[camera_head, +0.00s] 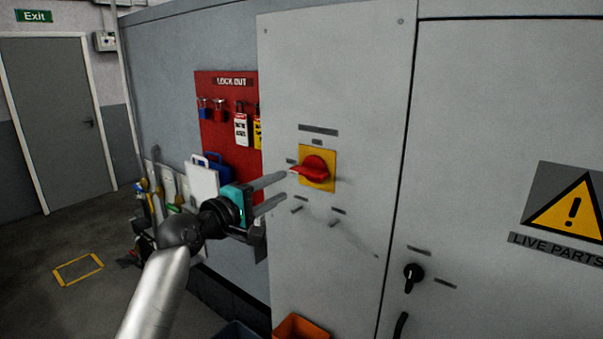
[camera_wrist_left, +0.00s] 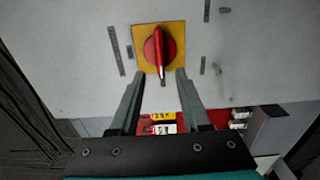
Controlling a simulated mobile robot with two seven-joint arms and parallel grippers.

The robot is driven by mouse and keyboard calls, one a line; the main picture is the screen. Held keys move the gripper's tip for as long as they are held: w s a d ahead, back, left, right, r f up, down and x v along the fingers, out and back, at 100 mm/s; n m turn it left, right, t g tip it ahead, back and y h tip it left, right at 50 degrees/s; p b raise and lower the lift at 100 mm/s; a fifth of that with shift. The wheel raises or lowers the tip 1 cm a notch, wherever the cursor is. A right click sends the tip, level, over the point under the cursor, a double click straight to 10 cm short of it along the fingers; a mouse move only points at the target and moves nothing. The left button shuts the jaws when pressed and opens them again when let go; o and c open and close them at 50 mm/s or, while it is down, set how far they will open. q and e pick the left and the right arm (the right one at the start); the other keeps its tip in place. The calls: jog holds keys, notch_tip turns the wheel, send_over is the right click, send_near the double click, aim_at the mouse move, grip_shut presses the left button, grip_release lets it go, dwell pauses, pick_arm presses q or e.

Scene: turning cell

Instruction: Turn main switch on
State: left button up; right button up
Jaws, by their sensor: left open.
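The main switch is a red rotary handle (camera_head: 312,167) on a yellow square plate (camera_head: 326,184), set on the grey cabinet panel. In the head view its red grip points left, roughly level. My left gripper (camera_head: 286,189) comes in from the left, its two fingers apart, with the tips just left of and slightly below the switch. In the left wrist view the red handle (camera_wrist_left: 158,50) stands ahead of the open fingertips (camera_wrist_left: 160,78), roughly centred between them, its grip lengthwise toward me. The fingers appear clear of the handle. My right gripper is not in view.
A red lockout board (camera_head: 222,128) with padlocks and tags hangs left of the panel. A black rotary knob (camera_head: 413,273) and a warning sign (camera_head: 572,207) are on the cabinet door at right. An orange bin (camera_head: 300,328) stands below.

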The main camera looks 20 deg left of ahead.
aim_at(304, 174)
pick_arm(q)
jog(key=shift+p+x, duration=0.45)
jog(key=shift+x, duration=3.8)
grip_shut()
